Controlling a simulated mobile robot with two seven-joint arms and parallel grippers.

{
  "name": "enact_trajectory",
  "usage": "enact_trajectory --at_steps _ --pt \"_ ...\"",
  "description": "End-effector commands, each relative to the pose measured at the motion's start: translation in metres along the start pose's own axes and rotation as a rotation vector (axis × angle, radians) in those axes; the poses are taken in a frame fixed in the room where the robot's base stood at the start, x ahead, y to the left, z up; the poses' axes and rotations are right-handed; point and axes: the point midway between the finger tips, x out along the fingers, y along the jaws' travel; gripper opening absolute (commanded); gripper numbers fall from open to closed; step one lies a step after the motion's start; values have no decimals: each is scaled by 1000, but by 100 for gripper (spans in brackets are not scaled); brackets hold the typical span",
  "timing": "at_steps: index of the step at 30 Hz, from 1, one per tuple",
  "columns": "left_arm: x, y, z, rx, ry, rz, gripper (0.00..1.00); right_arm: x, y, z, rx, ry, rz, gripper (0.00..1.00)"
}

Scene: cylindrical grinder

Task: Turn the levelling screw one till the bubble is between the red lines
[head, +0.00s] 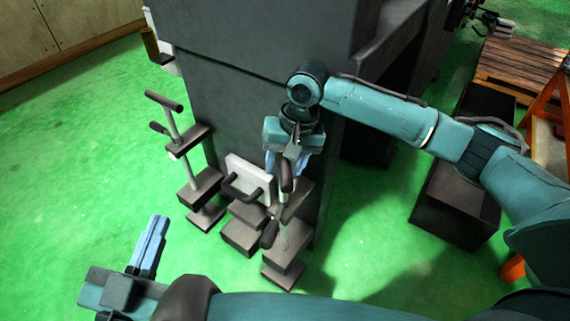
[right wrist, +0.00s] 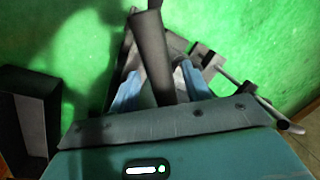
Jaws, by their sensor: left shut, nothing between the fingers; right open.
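Two levelling screws with dark T-handles stand at the machine's foot. The left screw (head: 173,125) is clear of both grippers; the right screw (head: 284,233) is partly hidden by my right gripper (head: 287,160). Which one is screw one I cannot tell. In the right wrist view, my right gripper (right wrist: 158,80) is open, its blue fingers on either side of a dark handle bar (right wrist: 150,45); contact is not clear. My left gripper (head: 149,244) is shut and empty at lower left, apart from the screws. No bubble or red lines can be made out.
The grey machine body (head: 255,100) rises behind the screws. A pale plate with a dark handle (head: 248,178) sits between them. A dark box (head: 455,205) stands at right, and a wooden pallet (head: 515,70) lies behind it. The green floor at left is clear.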

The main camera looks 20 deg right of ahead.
Motion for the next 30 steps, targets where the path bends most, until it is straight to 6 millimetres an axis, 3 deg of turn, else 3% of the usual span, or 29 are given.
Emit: enact_trajectory --at_steps 4,21,30 --pt "0 0 -1 0 2 1 0 0 0 0 0 0 0 48" --pt "0 0 -2 1 3 2 0 0 0 0 0 -1 0 1" --pt "0 0 -4 3 4 2 0 -1 1 0 1 -1 1 0"
